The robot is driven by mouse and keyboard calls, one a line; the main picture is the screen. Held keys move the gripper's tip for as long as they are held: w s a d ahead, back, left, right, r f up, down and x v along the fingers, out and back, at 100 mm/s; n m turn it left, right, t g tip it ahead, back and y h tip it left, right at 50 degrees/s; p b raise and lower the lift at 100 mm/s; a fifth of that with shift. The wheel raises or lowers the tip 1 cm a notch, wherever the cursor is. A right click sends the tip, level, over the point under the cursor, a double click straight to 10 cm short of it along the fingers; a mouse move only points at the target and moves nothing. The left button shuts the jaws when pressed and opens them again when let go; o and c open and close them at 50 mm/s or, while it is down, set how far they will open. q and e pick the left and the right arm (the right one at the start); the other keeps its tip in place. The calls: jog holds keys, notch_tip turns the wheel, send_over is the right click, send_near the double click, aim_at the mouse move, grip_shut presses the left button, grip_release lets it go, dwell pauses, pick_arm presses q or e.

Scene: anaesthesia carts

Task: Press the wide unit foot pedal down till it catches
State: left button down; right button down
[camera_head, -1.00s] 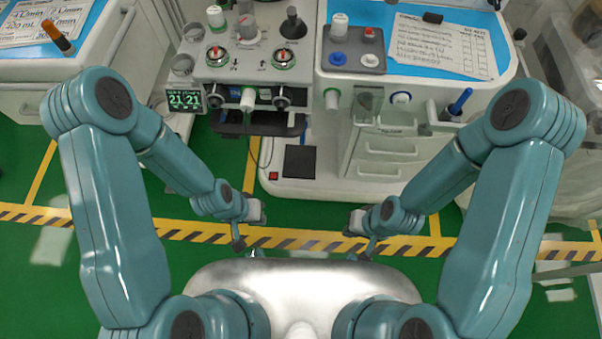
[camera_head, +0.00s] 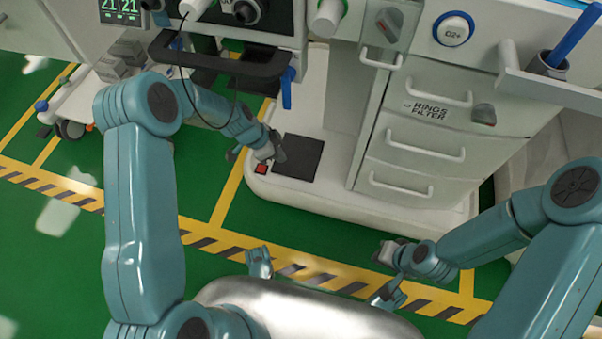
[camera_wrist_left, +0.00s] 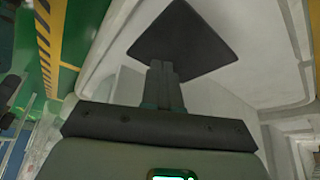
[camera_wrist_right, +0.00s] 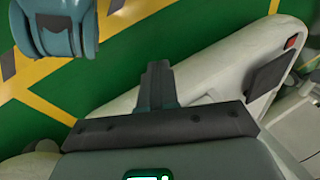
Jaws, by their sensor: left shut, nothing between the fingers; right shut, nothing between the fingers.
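The foot pedal appears to be the flat black square plate (camera_head: 300,159) on the low white base of the cart. My left gripper (camera_head: 277,152) is shut and empty, at the plate's left edge in the head view. In the left wrist view its closed fingers (camera_wrist_left: 161,72) overlap the near edge of the black plate (camera_wrist_left: 182,38); I cannot tell whether they touch it. My right gripper (camera_head: 390,250) is shut and empty, low in front of the cart. The plate also shows in the right wrist view (camera_wrist_right: 268,71), apart from that gripper's fingers (camera_wrist_right: 157,75).
A small red square (camera_head: 261,169) sits on the base beside the plate. White drawers (camera_head: 415,140) stand to the right, and a dark handle bar (camera_head: 215,58) with a hanging cable is above my left arm.

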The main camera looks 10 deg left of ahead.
pick_arm(q)
jog(key=shift+s+a, duration=0.1)
jog(key=shift+a, duration=0.1)
pick_arm(e)
jog(key=shift+d+r, duration=0.1)
